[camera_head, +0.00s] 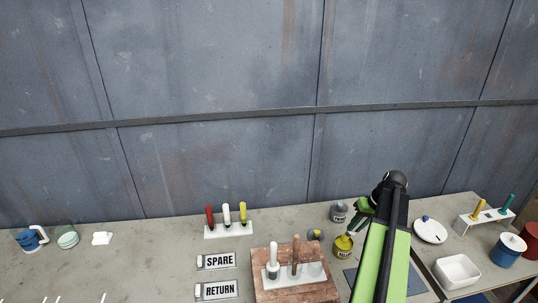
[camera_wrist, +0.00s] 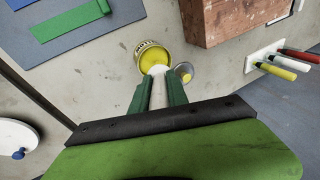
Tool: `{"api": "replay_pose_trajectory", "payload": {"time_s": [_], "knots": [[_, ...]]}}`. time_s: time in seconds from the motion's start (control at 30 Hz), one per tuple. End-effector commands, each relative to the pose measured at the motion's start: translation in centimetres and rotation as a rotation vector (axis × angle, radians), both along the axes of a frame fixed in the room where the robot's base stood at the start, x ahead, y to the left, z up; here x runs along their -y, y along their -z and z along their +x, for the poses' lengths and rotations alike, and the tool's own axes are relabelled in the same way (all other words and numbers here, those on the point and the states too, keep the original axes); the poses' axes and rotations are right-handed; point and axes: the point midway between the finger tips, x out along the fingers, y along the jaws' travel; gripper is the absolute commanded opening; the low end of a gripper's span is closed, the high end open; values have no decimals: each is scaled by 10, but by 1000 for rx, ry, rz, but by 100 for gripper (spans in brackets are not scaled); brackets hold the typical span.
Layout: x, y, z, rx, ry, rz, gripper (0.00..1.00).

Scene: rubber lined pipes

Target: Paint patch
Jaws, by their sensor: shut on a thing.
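My gripper (camera_wrist: 159,92) has green fingers, shut on a pale-handled tool (camera_wrist: 158,88) that looks like a brush. Its whitish tip overlaps the opening of a yellow can (camera_wrist: 152,58) in the wrist view; I cannot tell whether it touches the paint. The can also shows in the head view (camera_head: 343,247), just below my gripper (camera_head: 356,226). A green strip (camera_wrist: 70,20), perhaps the patch, lies on a blue-grey mat (camera_wrist: 105,45) at the wrist view's upper left. In the head view my arm hides most of the mat.
A brown block (camera_head: 262,256) carries a white holder with tools. Red, white and yellow tools stand in a rack (camera_head: 229,231).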

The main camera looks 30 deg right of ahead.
Motion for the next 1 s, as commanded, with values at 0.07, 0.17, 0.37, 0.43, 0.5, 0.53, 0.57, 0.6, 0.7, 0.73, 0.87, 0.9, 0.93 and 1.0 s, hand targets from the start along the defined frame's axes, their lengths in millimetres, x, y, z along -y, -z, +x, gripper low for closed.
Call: {"api": "replay_pose_trajectory", "payload": {"time_s": [0.07, 0.17, 0.37, 0.43, 0.5, 0.53, 0.57, 0.6, 0.7, 0.73, 0.87, 0.9, 0.93, 1.0], "knots": [[0, 24, 0, 0, 0, 0, 0], [0, 23, 0, 0, 0, 0, 0], [0, -1, 0, 0, 0, 0, 0], [0, -18, 0, 0, 0, 0, 0], [0, -25, 0, 0, 0, 0, 0], [0, -31, 0, 0, 0, 0, 0], [0, -37, 0, 0, 0, 0, 0], [0, -41, 0, 0, 0, 0, 0], [0, -54, 0, 0, 0, 0, 0], [0, -57, 0, 0, 0, 0, 0], [0, -28, 0, 0, 0, 0, 0], [0, -28, 0, 0, 0, 0, 0], [0, -28, 0, 0, 0, 0, 0], [0, -29, 0, 0, 0, 0, 0]]}}
